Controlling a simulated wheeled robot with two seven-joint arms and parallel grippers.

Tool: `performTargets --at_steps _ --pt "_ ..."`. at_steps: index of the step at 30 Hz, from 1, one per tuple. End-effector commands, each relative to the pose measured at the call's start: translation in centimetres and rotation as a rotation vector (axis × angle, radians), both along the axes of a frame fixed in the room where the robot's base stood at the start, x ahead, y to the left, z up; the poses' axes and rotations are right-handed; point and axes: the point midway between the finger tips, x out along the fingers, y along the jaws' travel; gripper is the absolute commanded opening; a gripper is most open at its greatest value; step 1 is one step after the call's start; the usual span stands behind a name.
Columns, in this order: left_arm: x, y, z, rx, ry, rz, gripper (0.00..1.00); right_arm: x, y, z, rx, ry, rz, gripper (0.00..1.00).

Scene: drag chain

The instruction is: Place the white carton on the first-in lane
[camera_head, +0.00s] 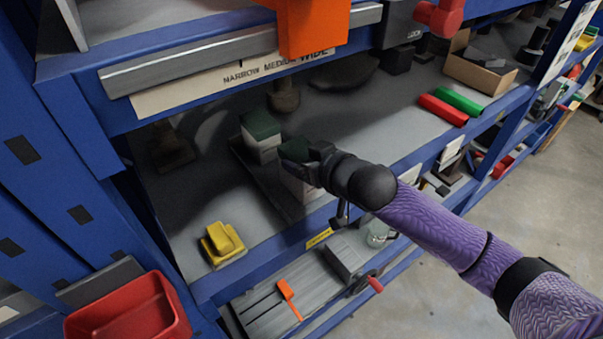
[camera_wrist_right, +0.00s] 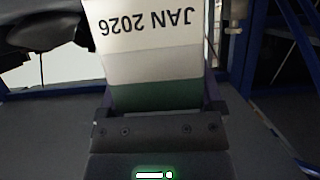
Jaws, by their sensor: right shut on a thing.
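My right gripper (camera_head: 305,163) reaches over the middle shelf and is shut on a white carton (camera_head: 301,188), which shows just below it. In the right wrist view the carton (camera_wrist_right: 160,45) sits between the fingers. It has a green band, a greyish band and upside-down "JAN 2026" print. A second white carton with a dark green top (camera_head: 262,135) stands just behind and left of my gripper. Both are at a dark, low-edged lane (camera_head: 262,178) on the shelf. I cannot tell whether the held carton touches the lane. My left gripper is not in view.
A yellow object (camera_head: 222,242) sits near the shelf's front left. Red and green blocks (camera_head: 443,110) and an open cardboard box (camera_head: 480,72) lie right. An orange piece (camera_head: 312,25) hangs from the upper shelf. A red bin (camera_head: 130,312) is at lower left.

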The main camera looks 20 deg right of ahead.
Motion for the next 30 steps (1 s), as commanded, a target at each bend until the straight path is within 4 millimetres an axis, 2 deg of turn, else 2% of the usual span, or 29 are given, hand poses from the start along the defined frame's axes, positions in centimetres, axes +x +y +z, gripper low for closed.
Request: performTargets --at_steps 1,3,14,15,16,25,30 --pt "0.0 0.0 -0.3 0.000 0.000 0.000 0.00 0.0 0.0 -1.1 0.001 0.003 -0.001 0.11" --pt "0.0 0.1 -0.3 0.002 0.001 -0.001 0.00 0.0 0.1 -1.8 0.002 0.000 0.001 0.11" --pt "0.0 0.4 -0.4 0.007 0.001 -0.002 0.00 0.0 0.0 -2.3 0.001 -0.001 0.001 0.11" --pt "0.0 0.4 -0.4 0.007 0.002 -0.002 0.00 0.0 0.0 -2.3 0.000 0.000 0.000 0.94" --pt "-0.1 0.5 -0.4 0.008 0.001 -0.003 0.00 0.0 0.0 -2.2 0.000 0.000 0.000 1.00" --pt "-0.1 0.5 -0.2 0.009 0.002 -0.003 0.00 -0.1 0.0 -1.7 0.000 -0.001 0.001 1.00" --pt "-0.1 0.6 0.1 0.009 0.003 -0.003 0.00 -2.7 -1.0 -0.7 -0.002 -0.001 0.002 1.00"
